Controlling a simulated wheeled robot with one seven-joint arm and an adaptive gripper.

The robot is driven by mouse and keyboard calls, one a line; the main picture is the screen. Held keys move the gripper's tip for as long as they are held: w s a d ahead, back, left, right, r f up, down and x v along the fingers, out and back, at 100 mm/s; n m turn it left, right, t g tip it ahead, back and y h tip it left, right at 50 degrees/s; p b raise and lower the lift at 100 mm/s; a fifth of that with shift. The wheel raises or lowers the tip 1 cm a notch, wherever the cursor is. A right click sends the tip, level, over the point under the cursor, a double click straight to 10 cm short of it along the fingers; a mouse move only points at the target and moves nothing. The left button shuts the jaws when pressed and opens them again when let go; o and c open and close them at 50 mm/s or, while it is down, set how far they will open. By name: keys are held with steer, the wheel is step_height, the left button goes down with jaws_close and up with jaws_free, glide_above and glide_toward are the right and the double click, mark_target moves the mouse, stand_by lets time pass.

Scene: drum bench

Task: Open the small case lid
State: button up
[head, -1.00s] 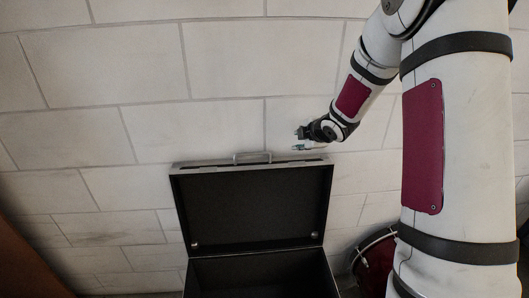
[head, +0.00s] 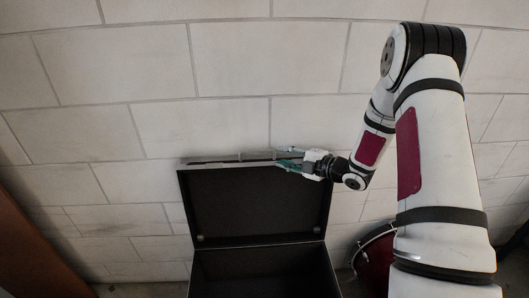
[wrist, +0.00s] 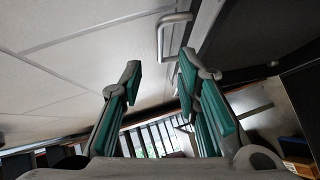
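The black case (head: 265,272) stands open at the bottom of the head view, its lid (head: 255,205) raised roughly upright with the dark inner face towards me. A metal handle (wrist: 175,38) on the lid's edge shows in the wrist view, just beyond the fingertips. My gripper (head: 284,159) is at the right half of the lid's top edge in the head view. In the wrist view my gripper (wrist: 160,72) has its two teal-padded fingers spread apart with nothing between them. Contact with the lid cannot be told.
A pale block wall (head: 100,60) stands behind the case. A red drum (head: 376,262) is right of the case, partly hidden by my arm. A brown panel (head: 30,235) stands at the far left. Some floor shows between it and the case.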

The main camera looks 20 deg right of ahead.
mark_target(264, 161)
steer(key=x, duration=0.9)
steer(key=shift+w+a, duration=0.1)
jaws_close()
